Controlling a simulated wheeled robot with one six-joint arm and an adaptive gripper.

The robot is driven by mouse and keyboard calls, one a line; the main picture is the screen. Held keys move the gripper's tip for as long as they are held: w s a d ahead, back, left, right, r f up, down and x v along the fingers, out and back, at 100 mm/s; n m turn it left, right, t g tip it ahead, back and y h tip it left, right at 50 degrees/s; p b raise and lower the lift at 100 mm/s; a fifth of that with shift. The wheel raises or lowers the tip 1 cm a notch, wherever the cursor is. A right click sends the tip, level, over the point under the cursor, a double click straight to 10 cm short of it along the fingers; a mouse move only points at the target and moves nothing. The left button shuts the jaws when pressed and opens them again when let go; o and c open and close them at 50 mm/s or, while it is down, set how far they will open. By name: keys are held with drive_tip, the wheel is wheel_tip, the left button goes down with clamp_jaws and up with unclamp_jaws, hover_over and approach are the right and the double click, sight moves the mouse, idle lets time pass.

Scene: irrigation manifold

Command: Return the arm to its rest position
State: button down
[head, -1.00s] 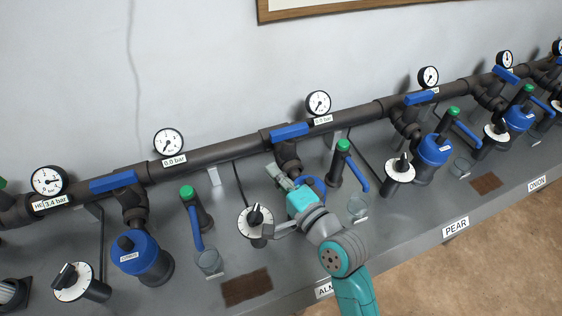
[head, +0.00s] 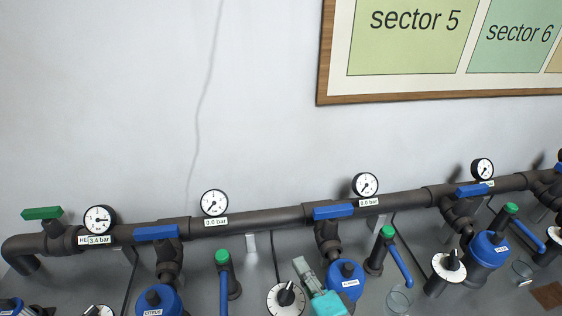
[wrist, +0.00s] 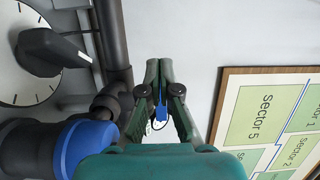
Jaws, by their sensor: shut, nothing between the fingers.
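My gripper (head: 302,266) is in the lower middle of the head view, with its teal wrist running off the bottom edge. It is beside a blue-capped filter (head: 345,283) and a white dial with a black knob (head: 287,298). In the wrist view my gripper (wrist: 160,64) has its green fingers shut with nothing held. A small blue part shows behind the gap between the finger links. The rest of my arm is hidden below the head view.
The dark main pipe (head: 262,221) runs along the wall with blue-handled valves (head: 333,212) and gauges (head: 365,184). Green-topped posts with blue levers (head: 401,266) and a clear cup (head: 399,299) stand at right. A framed sector board (head: 333,91) hangs above on the bare wall.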

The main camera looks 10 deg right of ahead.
drive_tip(key=s+d+f+n+g+h, duration=0.1)
drive_tip(key=s+d+f+n+h, duration=0.15)
drive_tip(key=s+d+f, duration=0.4)
drive_tip(key=s+d+f+n+h, duration=0.15)
drive_tip(key=s+f+n, duration=0.25)
drive_tip(key=s, duration=0.6)
drive_tip(key=s+d+n+g+h, duration=0.1)
drive_tip(key=s+n, duration=0.7)
drive_tip(key=s, duration=0.9)
drive_tip(key=shift+d+r+h, duration=0.3)
drive_tip(key=shift+d+r, duration=0.1)
drive_tip(key=shift+d, duration=0.3)
